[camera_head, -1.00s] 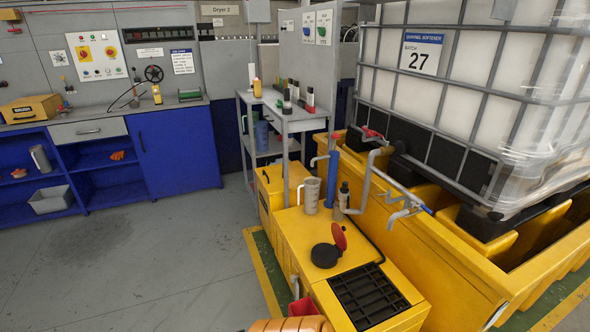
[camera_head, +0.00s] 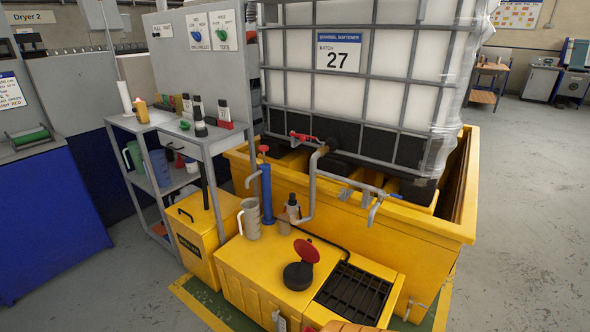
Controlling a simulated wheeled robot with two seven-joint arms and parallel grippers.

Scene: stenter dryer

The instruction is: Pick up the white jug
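A pale, off-white jug (camera_head: 252,219) stands upright on the yellow cabinet top (camera_head: 240,262), with its handle on the left side. It is just left of a blue upright hand pump (camera_head: 266,195) and appears apart from it.
A dark round pot with a raised red lid (camera_head: 299,273) and a black grate (camera_head: 353,292) are nearer on the yellow top. A small dark-topped bottle (camera_head: 293,208) and grey piping (camera_head: 311,190) stand right of the pump. A grey bench (camera_head: 205,140) is behind; floor is clear at right.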

